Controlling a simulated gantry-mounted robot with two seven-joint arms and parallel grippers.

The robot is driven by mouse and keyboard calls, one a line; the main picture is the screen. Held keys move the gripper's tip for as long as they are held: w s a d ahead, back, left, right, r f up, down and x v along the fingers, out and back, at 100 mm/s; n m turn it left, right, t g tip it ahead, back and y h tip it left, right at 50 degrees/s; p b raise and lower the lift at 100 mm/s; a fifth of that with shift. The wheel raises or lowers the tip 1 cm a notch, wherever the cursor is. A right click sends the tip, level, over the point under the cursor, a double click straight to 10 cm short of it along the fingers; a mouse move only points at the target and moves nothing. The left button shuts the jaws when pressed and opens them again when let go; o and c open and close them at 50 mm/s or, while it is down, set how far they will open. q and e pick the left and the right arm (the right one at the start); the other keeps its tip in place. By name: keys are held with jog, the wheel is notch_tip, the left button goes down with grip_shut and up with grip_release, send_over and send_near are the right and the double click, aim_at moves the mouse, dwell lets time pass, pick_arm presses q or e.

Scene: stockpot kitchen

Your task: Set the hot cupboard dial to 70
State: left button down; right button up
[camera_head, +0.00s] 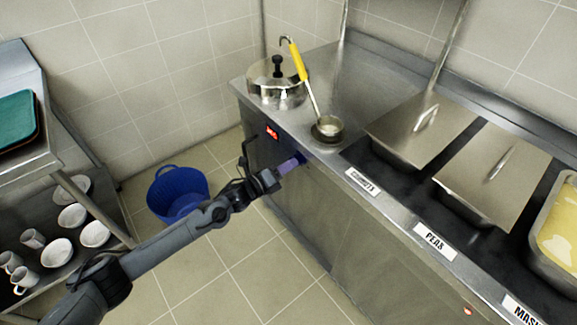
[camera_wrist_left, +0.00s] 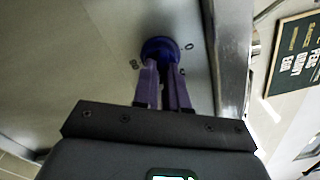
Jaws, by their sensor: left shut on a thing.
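The hot cupboard (camera_head: 330,215) is a steel counter with a front panel. Its dial is a dark blue round knob (camera_wrist_left: 160,46) on that panel, and only a small part of it shows in the head view. My left gripper (camera_head: 292,164) is shut on the dial, with its two purple fingers (camera_wrist_left: 163,85) on either side of it. Small printed marks stand on the panel beside the dial, one like 80 on the left and a 0 on the right. The dial's pointer is not visible.
A lidded pot (camera_head: 277,90) and a yellow-handled ladle (camera_head: 298,62) stand on the counter above. Lidded pans (camera_head: 420,125) and a yellow-filled pan (camera_head: 562,235) are to the right. A crockery rack is at left.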

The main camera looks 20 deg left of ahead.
pick_arm(q)
jog(key=c, duration=1.2)
grip_release()
jog(key=shift+o, duration=0.2)
jog(key=shift+s, duration=0.1)
jog(key=p+v, duration=0.3)
jog(key=v, duration=0.7)
jog(key=shift+s+a, duration=0.2)
jog(key=shift+s, duration=0.1)
